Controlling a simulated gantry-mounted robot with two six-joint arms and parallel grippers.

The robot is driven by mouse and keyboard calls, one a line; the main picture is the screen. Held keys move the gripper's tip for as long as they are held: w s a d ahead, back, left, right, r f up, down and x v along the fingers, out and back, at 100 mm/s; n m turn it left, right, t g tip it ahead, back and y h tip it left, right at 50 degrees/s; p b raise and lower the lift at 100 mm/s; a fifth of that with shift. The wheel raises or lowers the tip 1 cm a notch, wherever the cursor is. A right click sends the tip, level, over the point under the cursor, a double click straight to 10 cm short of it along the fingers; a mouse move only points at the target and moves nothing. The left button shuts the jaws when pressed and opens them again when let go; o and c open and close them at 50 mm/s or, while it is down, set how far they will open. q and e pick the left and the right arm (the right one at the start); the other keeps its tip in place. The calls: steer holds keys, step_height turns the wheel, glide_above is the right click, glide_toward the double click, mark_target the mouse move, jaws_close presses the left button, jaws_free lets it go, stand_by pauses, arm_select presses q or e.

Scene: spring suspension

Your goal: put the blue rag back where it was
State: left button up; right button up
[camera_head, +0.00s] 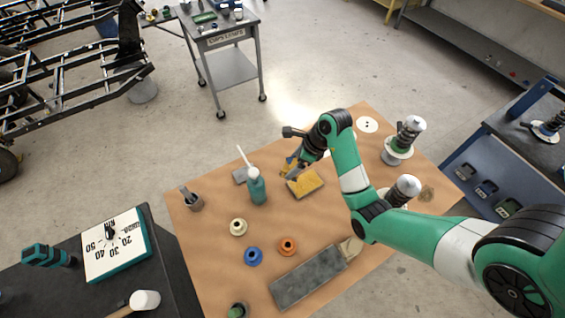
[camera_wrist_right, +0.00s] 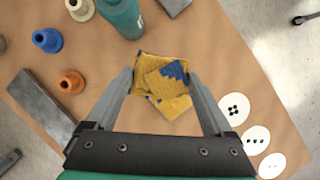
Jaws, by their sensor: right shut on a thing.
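My right gripper (camera_head: 293,173) is over the brown-covered table, among the items behind its middle. In the right wrist view its two fingers (camera_wrist_right: 158,77) are shut on a folded cloth (camera_wrist_right: 150,70) that shows yellow with a blue patch (camera_wrist_right: 176,70). In the head view a bit of blue and yellow shows at the fingers, partly hidden by them. A mustard-yellow folded cloth (camera_head: 305,184) shows just beside the gripper. I cannot tell how far the held cloth is above the table or whether the cloths touch. My left gripper is not in view.
A teal bottle (camera_head: 257,188) stands close left of the gripper, with a grey pad (camera_head: 240,175) by it. Cream (camera_head: 238,227), blue (camera_head: 253,256) and orange (camera_head: 287,246) bushings and a grey slab (camera_head: 308,277) lie nearer. Spring assemblies (camera_head: 399,142) stand right.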

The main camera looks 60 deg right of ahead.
steer(key=w+d+f+b, duration=0.2)
steer(key=d+f, duration=0.1)
steer(key=w+d+f+b, duration=0.3)
steer(key=d, duration=0.1)
steer(key=w+d+f+b, duration=0.2)
steer(key=d+f+b, duration=0.1)
steer(key=shift+w+d, duration=0.25)
steer(key=shift+w, duration=0.1)
steer(key=shift+w+d, duration=0.15)
steer(key=shift+d, duration=0.1)
steer(key=f+b, duration=0.1)
steer(key=f, duration=0.1)
steer(key=f+b, duration=0.2)
steer(key=shift+w+d, duration=0.15)
steer(key=shift+d, duration=0.05)
